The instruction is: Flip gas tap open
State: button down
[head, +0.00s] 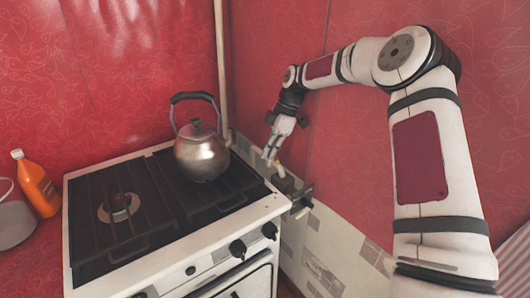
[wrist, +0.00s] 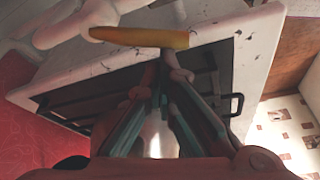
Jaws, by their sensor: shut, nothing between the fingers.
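The gas tap has a yellow lever (wrist: 140,38) beside a pale pipe (wrist: 85,28) at the top of the wrist view. The lever lies nearly level across that picture. In the head view a small yellow part (head: 276,163) shows just below my gripper (head: 270,153), at the stove's back right corner. In the wrist view my gripper (wrist: 162,68) is shut and empty, its fingertips close to the lever's right half. I cannot tell whether they touch it.
A white stove (head: 165,270) with black grates stands left of my arm, a metal kettle (head: 202,155) on it. An orange bottle (head: 37,184) and a grey pot (head: 12,222) are at far left. Red walls close off the back and right.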

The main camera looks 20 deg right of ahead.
jog(key=shift+s+d, duration=0.1)
jog(key=shift+d, duration=0.15)
jog(key=shift+a, duration=0.1)
dwell(0.5)
notch_tip(320, 180, up, 10)
jog(key=shift+a, duration=0.15)
dwell(0.5)
jog(key=shift+r, duration=0.1)
